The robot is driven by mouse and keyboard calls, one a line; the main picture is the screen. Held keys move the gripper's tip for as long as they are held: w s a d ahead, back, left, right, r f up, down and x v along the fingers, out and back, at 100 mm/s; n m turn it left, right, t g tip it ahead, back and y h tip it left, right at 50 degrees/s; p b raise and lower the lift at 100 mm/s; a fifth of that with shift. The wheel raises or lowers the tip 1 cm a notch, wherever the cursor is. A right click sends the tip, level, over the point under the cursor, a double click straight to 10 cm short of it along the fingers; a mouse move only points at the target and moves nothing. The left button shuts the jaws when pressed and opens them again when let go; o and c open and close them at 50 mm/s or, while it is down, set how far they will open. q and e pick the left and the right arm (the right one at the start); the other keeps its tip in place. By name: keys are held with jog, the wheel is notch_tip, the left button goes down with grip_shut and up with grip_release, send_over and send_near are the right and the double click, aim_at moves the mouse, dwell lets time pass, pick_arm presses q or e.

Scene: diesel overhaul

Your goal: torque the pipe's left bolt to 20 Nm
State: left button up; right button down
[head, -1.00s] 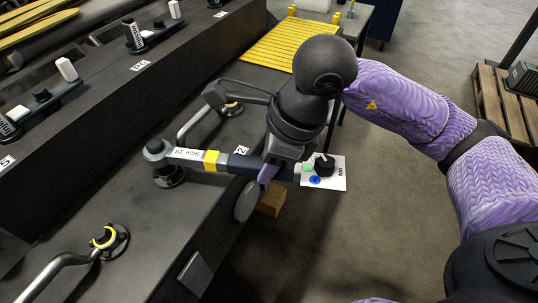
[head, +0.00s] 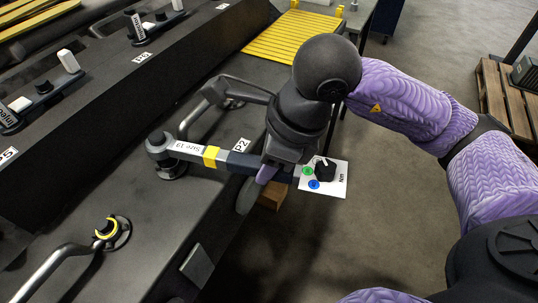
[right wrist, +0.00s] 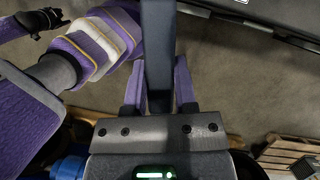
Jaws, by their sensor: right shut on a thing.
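The torque wrench (head: 195,149), marked "Size 19" with a yellow band, lies across the engine's edge. Its dark head (head: 160,145) sits over a round black fitting (head: 172,168) at one end of a curved metal pipe (head: 196,122). The bolt is hidden under the head. My right gripper (head: 262,172) is shut on the handle, which also shows between its fingers in the right wrist view (right wrist: 158,60). By the handle's end is a white "Nm" card (head: 335,187) with a black knob and green and blue dots. I cannot tell whether a dark arm end in the wrist view is my left gripper.
A second pipe (head: 47,272) ends in a fitting with a yellow ring (head: 108,228) at lower left. A "P2" label (head: 242,145) is beside the wrench. A yellow slatted panel (head: 290,38) lies behind, and a wooden pallet (head: 500,100) stands right.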

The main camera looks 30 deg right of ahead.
jog(key=shift+r+p, duration=0.6)
jog(key=shift+r, duration=0.35)
jog(key=shift+a+r+p, duration=0.1)
jog(key=shift+r+p, duration=0.35)
jog(key=shift+r, duration=0.45)
